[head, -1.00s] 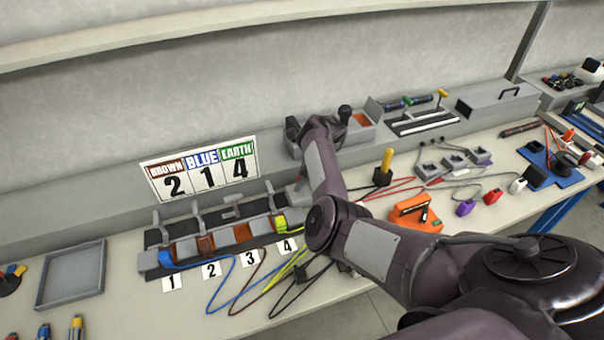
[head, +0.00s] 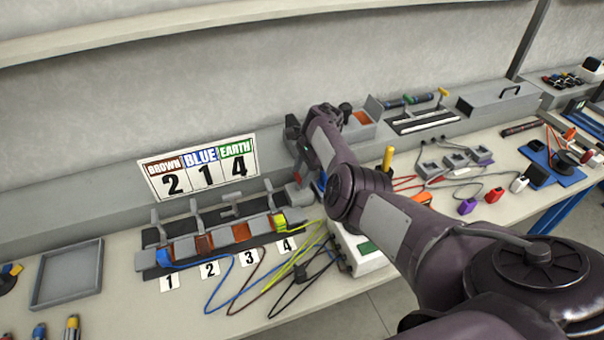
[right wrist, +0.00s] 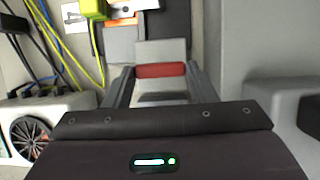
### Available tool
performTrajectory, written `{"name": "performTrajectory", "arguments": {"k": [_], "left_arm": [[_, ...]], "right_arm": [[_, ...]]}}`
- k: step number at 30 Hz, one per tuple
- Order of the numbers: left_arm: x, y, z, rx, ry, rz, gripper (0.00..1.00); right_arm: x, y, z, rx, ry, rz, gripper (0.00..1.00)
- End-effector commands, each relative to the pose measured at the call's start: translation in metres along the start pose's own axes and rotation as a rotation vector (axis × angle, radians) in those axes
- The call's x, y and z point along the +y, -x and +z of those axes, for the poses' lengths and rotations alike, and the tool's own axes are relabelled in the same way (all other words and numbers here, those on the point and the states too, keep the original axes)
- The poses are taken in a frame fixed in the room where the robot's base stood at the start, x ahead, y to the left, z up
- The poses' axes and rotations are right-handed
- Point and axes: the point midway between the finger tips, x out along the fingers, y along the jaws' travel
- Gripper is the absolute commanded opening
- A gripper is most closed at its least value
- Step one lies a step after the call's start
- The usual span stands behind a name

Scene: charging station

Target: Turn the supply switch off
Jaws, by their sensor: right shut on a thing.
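In the right wrist view, the two grey fingers of my right gripper (right wrist: 160,78) stand on either side of a red bar (right wrist: 160,70). The jaws are shut on this bar, which lies in front of a pale grey block (right wrist: 160,50). The bar appears to be the supply switch's handle, but no label shows. My left gripper is not in view.
Yellow-green, blue and brown wires (head: 262,275) run over the bench by number cards one to four. A white box with a green panel (head: 362,250) stands under my right arm. A grey tray (head: 68,274) is at the left. A BROWN/BLUE/EARTH sign (head: 200,168) stands behind the terminals.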

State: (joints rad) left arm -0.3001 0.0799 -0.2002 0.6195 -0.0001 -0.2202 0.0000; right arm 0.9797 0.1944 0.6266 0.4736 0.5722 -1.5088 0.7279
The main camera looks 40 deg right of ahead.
Motion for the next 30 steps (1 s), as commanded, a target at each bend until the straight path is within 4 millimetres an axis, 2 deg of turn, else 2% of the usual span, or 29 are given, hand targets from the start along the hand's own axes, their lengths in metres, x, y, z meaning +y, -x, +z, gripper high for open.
{"name": "performTrajectory", "arguments": {"k": [11, 12, 16, 25, 30], "left_arm": [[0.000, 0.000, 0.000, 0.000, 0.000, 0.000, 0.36], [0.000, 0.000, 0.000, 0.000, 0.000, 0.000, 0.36], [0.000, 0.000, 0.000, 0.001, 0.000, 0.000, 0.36], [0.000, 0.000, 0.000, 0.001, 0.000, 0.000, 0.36], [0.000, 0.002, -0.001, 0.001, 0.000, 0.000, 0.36]], "right_arm": [[-0.001, 0.001, 0.000, 0.001, 0.007, 0.000, 0.28], [-0.001, 0.001, 0.000, 0.001, 0.007, -0.001, 0.56], [-0.001, 0.001, 0.000, 0.001, 0.005, 0.000, 0.73], [0.000, 0.002, 0.000, 0.001, 0.004, 0.000, 0.73], [-0.001, 0.023, -0.001, 0.004, 0.004, -0.003, 0.73]]}}
